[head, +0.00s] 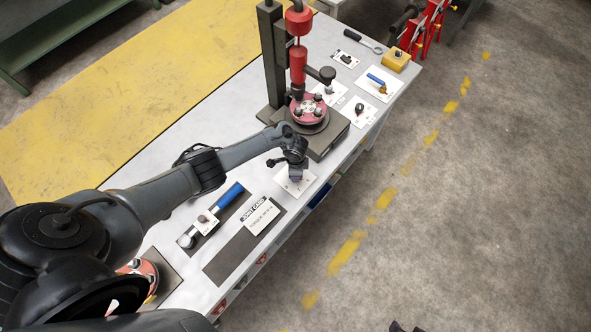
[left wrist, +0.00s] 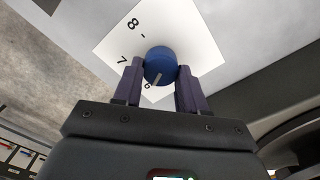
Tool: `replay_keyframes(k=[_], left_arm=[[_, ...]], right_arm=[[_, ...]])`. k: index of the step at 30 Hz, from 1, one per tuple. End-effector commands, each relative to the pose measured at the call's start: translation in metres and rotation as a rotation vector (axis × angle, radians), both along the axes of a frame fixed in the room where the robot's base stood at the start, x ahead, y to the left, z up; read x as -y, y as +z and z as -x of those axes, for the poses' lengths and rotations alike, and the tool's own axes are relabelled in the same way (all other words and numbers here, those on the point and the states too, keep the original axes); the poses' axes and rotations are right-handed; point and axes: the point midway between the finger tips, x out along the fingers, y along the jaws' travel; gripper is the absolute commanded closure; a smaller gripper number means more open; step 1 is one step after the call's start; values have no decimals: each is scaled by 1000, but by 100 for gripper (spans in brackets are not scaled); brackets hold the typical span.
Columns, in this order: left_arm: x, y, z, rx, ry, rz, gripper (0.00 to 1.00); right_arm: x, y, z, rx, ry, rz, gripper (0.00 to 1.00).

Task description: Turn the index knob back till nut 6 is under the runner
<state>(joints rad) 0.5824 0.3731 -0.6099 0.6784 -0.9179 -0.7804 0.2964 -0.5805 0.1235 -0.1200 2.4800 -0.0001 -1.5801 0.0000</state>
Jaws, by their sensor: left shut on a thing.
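The blue index knob (left wrist: 160,65) stands on a white number plate (left wrist: 190,22) in the left wrist view. My left gripper (left wrist: 161,78) is shut on it, one finger at each side. The knob's pale pointer line aims down-left, near a partly hidden numeral that looks like 6; 7 and 8 are clear. In the head view my left gripper (head: 295,174) covers the knob over its plate (head: 285,184). The red flanged spool (head: 308,107) with several dark nuts sits below the red runner (head: 298,62). Which nut is under the runner is too small to tell.
A joint card (head: 262,216) and a blue-handled tool (head: 227,196) lie on the bench in front of the knob. A yellow box (head: 396,59), a wrench (head: 364,41) and small plates with controls (head: 379,84) are at the far end.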

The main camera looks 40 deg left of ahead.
Motion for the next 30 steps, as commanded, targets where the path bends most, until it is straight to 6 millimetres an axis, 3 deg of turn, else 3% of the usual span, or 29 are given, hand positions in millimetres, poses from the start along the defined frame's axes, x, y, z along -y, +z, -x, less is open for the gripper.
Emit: replay_keyframes(k=[20, 21, 26, 30], left_arm=[[0, 0, -1, 1, 70, 1, 89], [0, 0, -1, 1, 70, 1, 57], [0, 0, 0, 1, 69, 1, 33], [0, 0, 0, 1, 69, 1, 33]], right_arm=[[-1, 4, 0, 0, -2, -4, 57], [-1, 4, 0, 0, -3, -4, 57], [-2, 4, 0, 0, -5, -7, 57], [-2, 5, 0, 0, -5, -8, 57]])
